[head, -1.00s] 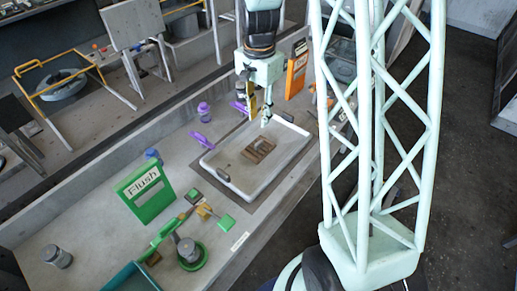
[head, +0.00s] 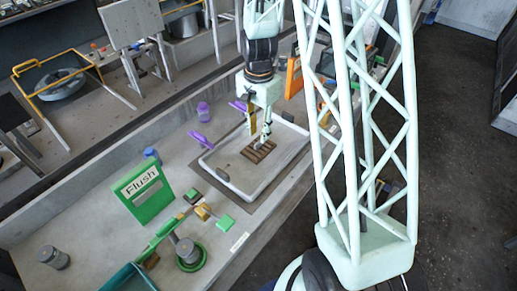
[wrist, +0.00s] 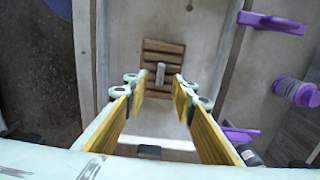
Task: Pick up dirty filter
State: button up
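The dirty filter (head: 258,153) is a brown slatted block lying flat in a white, shallow-walled tray (head: 236,172). In the wrist view the filter (wrist: 152,50) has a grey upright handle (wrist: 160,73) at its middle. My gripper (head: 264,140) is low over the tray, just above the filter. In the wrist view my gripper (wrist: 160,88) is open, its two fingers apart on either side of the handle's line. Nothing is between the fingertips that I can see holding contact. The far part of the filter is partly hidden by the gripper in the head view.
Purple handles (head: 200,140) and a purple bottle (head: 203,112) stand left of the tray. A green "Flush" sign (head: 144,190) and green-and-yellow valve parts (head: 203,212) are in front. An orange frame (head: 294,77) stands behind the tray. The tray floor around the filter is clear.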

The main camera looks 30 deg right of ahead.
aim_at(258, 142)
dwell(0.3)
jog(key=shift+f+b, duration=0.5)
jog(key=shift+f, duration=2.1)
jog(key=shift+c, duration=0.2)
grip_shut()
